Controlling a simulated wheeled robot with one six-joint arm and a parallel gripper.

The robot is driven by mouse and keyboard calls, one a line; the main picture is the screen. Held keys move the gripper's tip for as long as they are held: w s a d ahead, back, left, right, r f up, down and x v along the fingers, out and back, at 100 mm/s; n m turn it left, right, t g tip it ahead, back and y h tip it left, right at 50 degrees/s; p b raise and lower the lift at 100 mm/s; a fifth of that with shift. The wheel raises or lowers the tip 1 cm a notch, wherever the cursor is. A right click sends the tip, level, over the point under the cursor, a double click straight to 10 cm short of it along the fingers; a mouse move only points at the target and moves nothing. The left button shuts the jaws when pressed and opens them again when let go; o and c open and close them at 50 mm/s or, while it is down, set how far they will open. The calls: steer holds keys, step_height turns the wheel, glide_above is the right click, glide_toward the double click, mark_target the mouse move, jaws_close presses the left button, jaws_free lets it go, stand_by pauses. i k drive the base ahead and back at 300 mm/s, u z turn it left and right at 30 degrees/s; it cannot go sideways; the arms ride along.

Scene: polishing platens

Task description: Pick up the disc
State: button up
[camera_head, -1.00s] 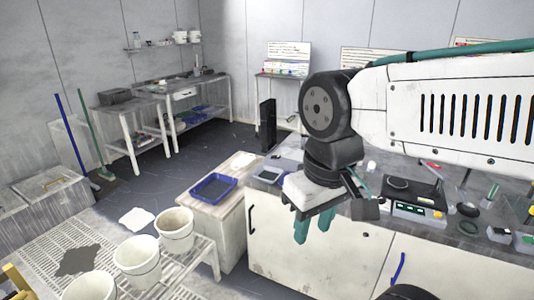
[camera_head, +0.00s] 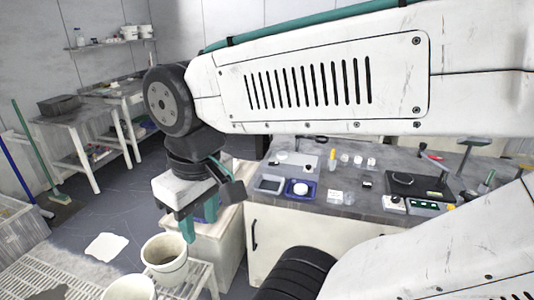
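A white round, disc-like item (camera_head: 300,187) sits on a small blue tray (camera_head: 289,195) on the grey workbench, right of my gripper. I cannot tell for sure that it is the disc of the task. My gripper (camera_head: 200,220) points down at the left, with its two teal fingers apart and nothing visible between them. It hangs in front of the low cabinet, above and beside the white buckets, well apart from the blue tray. My arm spans the upper part of the view and hides the wall behind the bench.
The bench (camera_head: 350,212) holds a grey scale-like device (camera_head: 270,184), small bottles and a black-topped machine (camera_head: 415,186).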

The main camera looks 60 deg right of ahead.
mark_target(282, 155)
steer(key=z, duration=0.2)
steer(key=i, duration=0.65)
steer(key=z, duration=1.2)
steer(key=i, duration=0.65)
steer(key=z, duration=0.7)
